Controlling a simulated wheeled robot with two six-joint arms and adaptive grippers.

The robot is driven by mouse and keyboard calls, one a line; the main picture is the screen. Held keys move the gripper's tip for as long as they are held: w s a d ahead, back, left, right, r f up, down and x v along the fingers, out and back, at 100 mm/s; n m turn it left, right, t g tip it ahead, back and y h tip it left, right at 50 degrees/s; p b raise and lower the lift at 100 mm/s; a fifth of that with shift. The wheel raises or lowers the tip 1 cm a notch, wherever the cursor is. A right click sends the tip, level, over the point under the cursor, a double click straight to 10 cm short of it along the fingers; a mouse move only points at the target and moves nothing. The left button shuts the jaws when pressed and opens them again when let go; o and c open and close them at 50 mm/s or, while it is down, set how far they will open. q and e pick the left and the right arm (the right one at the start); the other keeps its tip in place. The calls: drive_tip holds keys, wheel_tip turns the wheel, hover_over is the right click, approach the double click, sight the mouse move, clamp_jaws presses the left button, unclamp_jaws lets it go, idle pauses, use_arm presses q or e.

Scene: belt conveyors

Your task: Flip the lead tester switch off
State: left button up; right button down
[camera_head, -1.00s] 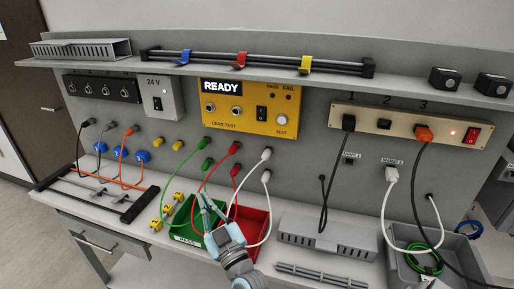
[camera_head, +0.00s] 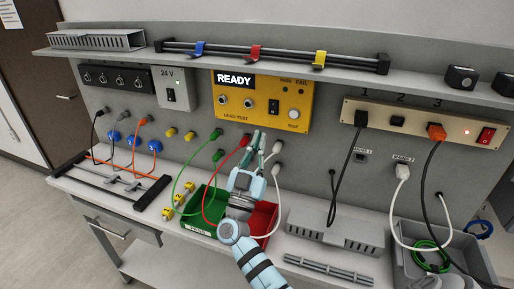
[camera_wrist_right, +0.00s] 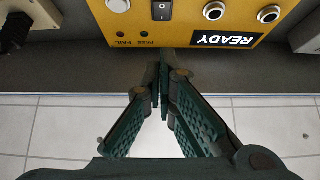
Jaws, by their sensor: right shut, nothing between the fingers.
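The yellow lead tester (camera_head: 245,88) is mounted on the grey back panel and its display reads READY. Its black rocker switch (camera_head: 274,107) sits right of the two round sockets. In the right wrist view the tester (camera_wrist_right: 180,22) appears upside down along the top, with the switch (camera_wrist_right: 161,10) partly cut off by the edge. My right gripper (camera_head: 259,136) is just below the tester, pointing up towards the switch. Its fingertips (camera_wrist_right: 164,72) are together and empty, apart from the switch. My left gripper is not in view.
Red (camera_head: 245,141) and white (camera_head: 279,146) lead plugs stick out of the panel beside the right gripper. A green PASS bin (camera_head: 198,228) and a red bin (camera_head: 262,218) stand below. A power strip (camera_head: 385,122) with plugs is at right.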

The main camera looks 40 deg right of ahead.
sight(274, 102)
drive_tip(key=shift+w+d+r, duration=0.45)
drive_tip(key=shift+w+d, duration=0.3)
drive_tip(key=shift+d, duration=0.4)
drive_tip(key=shift+w+d+r, duration=0.45)
drive_tip(key=shift+w+d, duration=0.35)
drive_tip(key=shift+d, duration=0.3)
drive_tip(key=shift+w+d+r, duration=0.45)
drive_tip(key=shift+w+d, duration=0.3)
drive_tip(key=shift+d, duration=0.4)
